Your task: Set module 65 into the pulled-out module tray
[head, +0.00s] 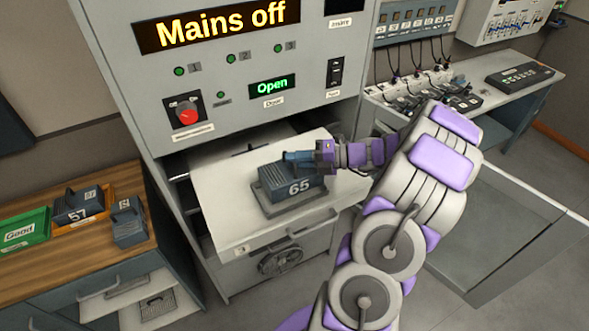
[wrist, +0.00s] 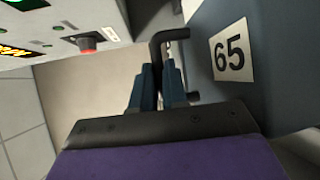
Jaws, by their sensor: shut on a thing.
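The module's underside is hidden.
The cabinet (head: 225,80) behind reads "Mains off" and "Open", with a red knob (head: 187,112). A handwheel (head: 281,261) is below the tray. On the wooden counter at left are module 57 (head: 80,206), another module (head: 129,222) and a green "Good" bin (head: 24,230).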

